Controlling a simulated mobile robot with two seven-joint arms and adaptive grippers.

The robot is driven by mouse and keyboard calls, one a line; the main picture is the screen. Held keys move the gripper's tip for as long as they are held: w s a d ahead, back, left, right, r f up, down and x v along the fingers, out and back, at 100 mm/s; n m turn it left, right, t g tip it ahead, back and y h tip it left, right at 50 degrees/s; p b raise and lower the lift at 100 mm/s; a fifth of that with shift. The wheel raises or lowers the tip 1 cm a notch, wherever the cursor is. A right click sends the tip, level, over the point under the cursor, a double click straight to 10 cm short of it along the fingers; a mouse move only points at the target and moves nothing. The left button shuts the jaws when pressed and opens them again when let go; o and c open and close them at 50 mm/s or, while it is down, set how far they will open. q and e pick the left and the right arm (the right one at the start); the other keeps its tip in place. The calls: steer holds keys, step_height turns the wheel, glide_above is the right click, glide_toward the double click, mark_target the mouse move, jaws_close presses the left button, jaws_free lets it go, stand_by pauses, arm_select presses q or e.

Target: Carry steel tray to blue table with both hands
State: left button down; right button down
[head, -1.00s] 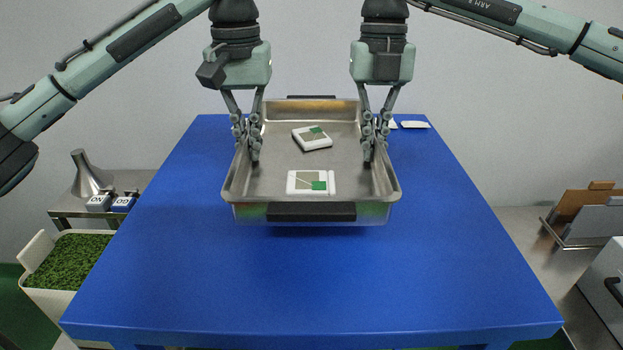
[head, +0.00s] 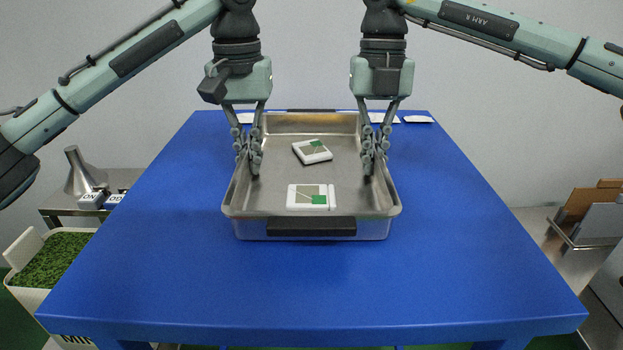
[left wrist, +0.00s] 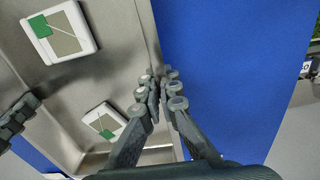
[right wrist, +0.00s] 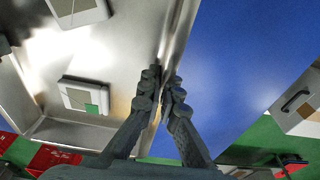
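The steel tray (head: 275,205) is level over the middle of the blue table (head: 150,260), its underside close to the tabletop; I cannot tell whether it touches. Two white packets with green patches lie in it, one near the front (head: 305,202) and one farther back (head: 315,155). My left gripper (head: 250,165) is shut on the tray's left wall, with a finger on each side; it also shows in the left wrist view (left wrist: 163,85). My right gripper (head: 370,165) is shut on the right wall in the same way, as the right wrist view (right wrist: 160,85) shows.
Flat white items (head: 418,119) lie along the table's far edge. The tabletop is clear in front of the tray and at both sides. A planter of greenery (head: 50,260) and a steel stand with a funnel (head: 82,175) are left of the table. Upright boards (head: 590,210) are at right.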

arm_select(q)
steer(key=c, duration=2.2)
jaws_free()
steer(key=shift+f, duration=0.15)
arm_select(e)
steer(key=c, duration=2.2)
jaws_free()
steer(key=shift+f, duration=0.15)
arm_select(q)
steer(key=o, duration=0.5)
arm_select(e)
steer(key=o, duration=0.5)
arm_select(q)
step_height(320, 180, up, 12)
arm_select(e)
steer(key=r, duration=0.4)
steer(key=w+r, duration=0.1)
steer(key=r, duration=0.7)
steer(key=shift+w, duration=0.2)
